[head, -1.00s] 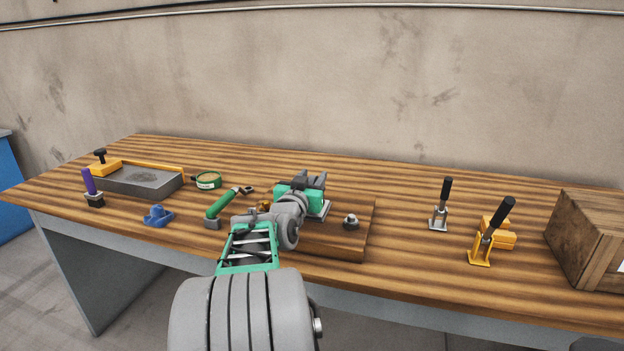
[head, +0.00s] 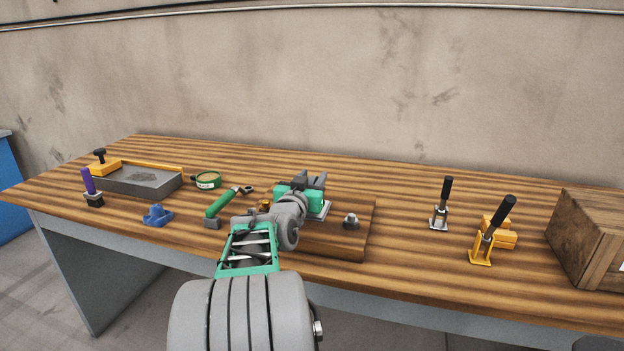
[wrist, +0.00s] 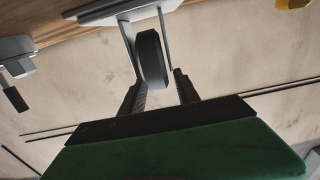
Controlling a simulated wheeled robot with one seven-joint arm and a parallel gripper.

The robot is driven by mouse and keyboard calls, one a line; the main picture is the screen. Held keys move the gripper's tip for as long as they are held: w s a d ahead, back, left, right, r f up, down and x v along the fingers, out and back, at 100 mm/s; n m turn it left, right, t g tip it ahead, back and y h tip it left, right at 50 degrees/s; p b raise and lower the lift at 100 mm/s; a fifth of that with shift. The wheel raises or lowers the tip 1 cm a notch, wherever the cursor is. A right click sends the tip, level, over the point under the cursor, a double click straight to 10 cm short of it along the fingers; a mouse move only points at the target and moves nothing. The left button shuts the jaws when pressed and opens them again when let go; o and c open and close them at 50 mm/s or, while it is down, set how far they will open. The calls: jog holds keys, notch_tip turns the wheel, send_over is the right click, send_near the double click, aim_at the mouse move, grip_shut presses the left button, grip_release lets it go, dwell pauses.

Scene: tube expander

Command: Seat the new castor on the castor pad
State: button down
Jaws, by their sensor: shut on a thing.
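The new castor (wrist: 152,60) is between the fingers of my gripper (wrist: 160,92) in the wrist view, which is upside down. It has a dark wheel in a pale grey fork. The fingers are shut on it, one on each side. A pale flat plate (wrist: 108,11) meets the fork ends, just over wood. In the head view my gripper (head: 310,182) is over a thick wooden board (head: 340,241), with a pale plate (head: 325,209) beneath it. I cannot tell whether this plate belongs to the castor or is the castor pad, nor whether the castor is fully down.
A small grey knob (head: 351,221) stands on the board's right side. A grey clamp (head: 439,215) and a yellow clamp (head: 482,250) stand farther right, before a wooden crate (head: 590,240). Left lie a green-handled tool (head: 220,207), a blue part (head: 157,216) and a grey tray (head: 140,182).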

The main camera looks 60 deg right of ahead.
jog(key=shift+f+b, duration=0.1)
jog(key=shift+b, duration=0.25)
jog(key=c, duration=0.8)
grip_release()
jog(key=o, duration=0.4)
jog(key=o, duration=0.4)
